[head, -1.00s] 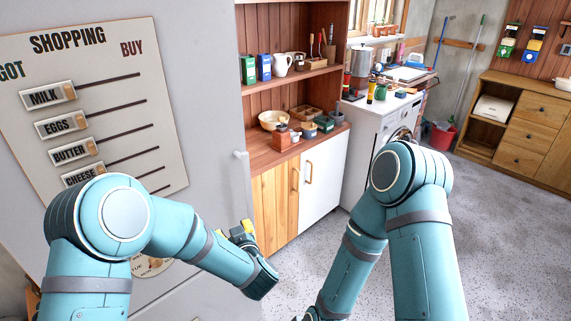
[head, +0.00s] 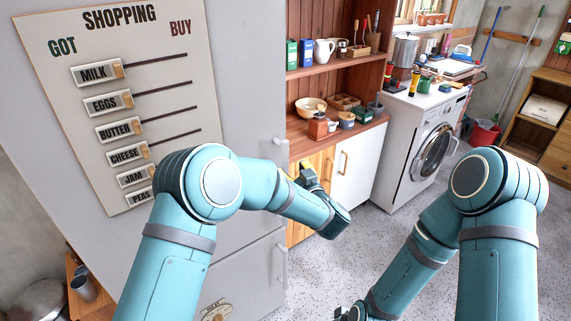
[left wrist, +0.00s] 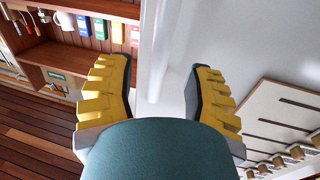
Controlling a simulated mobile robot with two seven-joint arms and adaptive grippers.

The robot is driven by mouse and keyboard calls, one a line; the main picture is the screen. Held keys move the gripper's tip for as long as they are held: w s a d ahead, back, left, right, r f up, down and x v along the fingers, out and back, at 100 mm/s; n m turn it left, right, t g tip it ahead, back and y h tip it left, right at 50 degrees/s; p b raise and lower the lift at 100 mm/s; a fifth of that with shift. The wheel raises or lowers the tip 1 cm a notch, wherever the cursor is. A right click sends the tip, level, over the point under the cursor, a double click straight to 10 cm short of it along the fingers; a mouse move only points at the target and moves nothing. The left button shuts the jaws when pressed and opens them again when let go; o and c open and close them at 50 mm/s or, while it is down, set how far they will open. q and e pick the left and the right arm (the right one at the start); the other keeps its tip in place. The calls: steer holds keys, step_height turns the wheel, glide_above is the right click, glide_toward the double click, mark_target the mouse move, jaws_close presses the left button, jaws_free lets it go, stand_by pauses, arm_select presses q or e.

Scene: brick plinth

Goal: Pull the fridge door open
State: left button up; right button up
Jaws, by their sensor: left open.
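The fridge (head: 250,75) is tall and light grey, and its upper door looks closed. A pale upright handle (head: 281,152) runs along that door's right edge, its lower part hidden by my left arm. My left gripper (head: 308,176) is beside the handle in the head view. In the left wrist view my left gripper (left wrist: 162,82) has its yellow, dark-padded fingers spread apart. A pale bar, seemingly the handle (left wrist: 163,50), shows in the gap between them; I see no contact. My right gripper (head: 350,313) is low at the bottom edge, mostly cut off.
A shopping board (head: 125,95) is on the upper door. The lower fridge door (head: 245,275) has its own handle. A wooden cabinet with a white door (head: 357,168) stands right of the fridge, then a washing machine (head: 415,155). The speckled floor (head: 335,260) in front is clear.

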mark_target(287, 165)
arm_select(q)
steer(key=shift+x, duration=2.35)
jaws_close()
